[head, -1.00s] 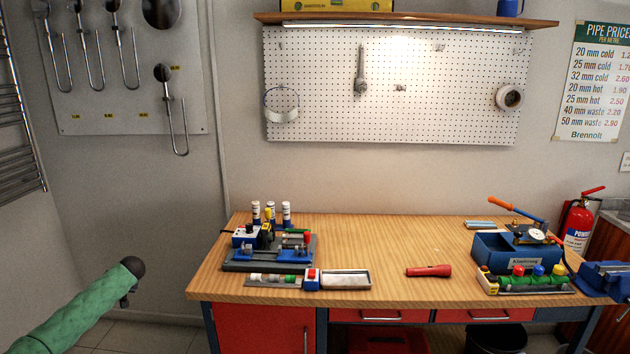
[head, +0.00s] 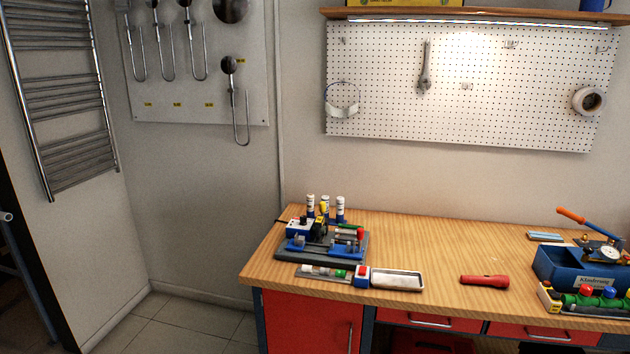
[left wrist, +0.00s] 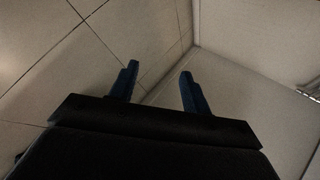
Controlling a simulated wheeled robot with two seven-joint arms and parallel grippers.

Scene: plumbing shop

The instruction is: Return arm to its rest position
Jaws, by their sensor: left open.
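My left gripper (left wrist: 158,88) shows in the left wrist view with its two dark blue fingers apart and nothing between them. Behind the fingers are floor tiles and plain wall, and no object is near them. Neither of my arms shows in the head view now. My right gripper is in neither current view.
The wooden workbench (head: 450,312) stands at centre and right. It holds a blue-and-grey machine (head: 322,245), a shallow tray (head: 397,280), a red flashlight (head: 484,281) and a blue toolbox (head: 582,272). A towel rail (head: 66,100) hangs at left. The tiled floor (head: 185,325) left of the bench is clear.

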